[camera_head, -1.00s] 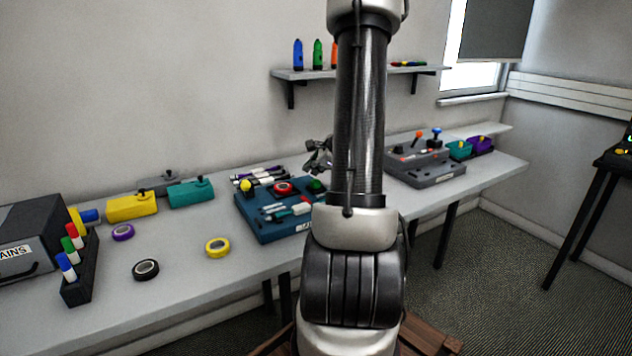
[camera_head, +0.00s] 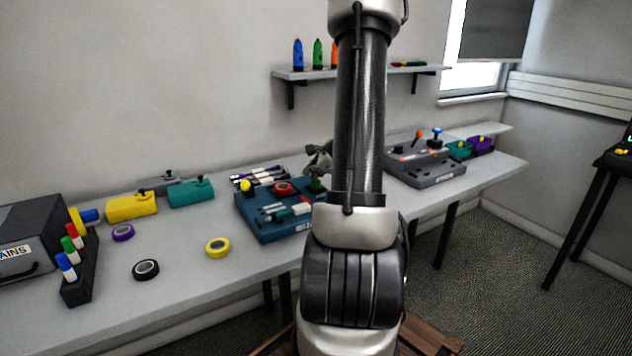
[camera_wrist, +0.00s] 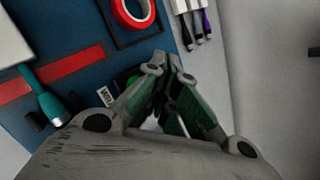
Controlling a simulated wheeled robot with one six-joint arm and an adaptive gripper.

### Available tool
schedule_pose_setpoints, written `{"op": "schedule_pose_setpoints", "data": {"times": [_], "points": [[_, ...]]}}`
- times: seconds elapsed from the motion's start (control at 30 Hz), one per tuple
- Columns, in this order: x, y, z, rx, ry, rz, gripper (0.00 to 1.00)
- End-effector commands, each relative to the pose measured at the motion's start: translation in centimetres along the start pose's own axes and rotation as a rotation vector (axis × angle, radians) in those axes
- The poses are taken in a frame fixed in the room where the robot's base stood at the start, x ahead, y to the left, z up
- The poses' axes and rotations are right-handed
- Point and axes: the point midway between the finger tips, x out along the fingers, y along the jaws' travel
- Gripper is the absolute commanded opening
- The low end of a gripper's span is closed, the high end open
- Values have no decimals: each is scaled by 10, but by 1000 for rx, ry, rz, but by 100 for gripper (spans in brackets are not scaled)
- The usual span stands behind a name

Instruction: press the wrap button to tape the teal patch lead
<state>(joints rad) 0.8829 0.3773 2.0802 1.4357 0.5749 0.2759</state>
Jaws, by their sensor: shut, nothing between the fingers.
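The blue wrapping board (camera_head: 262,228) lies on the bench, left of my arm. The teal patch lead (camera_wrist: 46,97) lies on it near a red strip (camera_wrist: 70,64) in the wrist view. It also shows small in the head view (camera_head: 279,214). A green button (camera_head: 316,187) is at the board's back right. In the wrist view green shows at the button (camera_wrist: 132,82) beside a small white label, partly hidden by my fingers. My gripper (camera_wrist: 167,62) is shut and empty, right over the button area. I cannot tell whether it touches the button. The gripper also shows in the head view (camera_head: 317,168).
A red tape roll (camera_head: 283,188) sits on the board near a yellow knob (camera_head: 246,185). Marker pens (camera_wrist: 196,15) lie beyond the board. Yellow (camera_head: 218,247) and black (camera_head: 146,269) tape rolls lie on open bench at left. A grey lever box (camera_head: 432,172) stands at right.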

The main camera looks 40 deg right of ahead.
Motion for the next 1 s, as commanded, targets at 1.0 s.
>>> {"op": "schedule_pose_setpoints", "data": {"times": [1.0], "points": [[-6,-5,5,-2,-1,-1,0]]}}
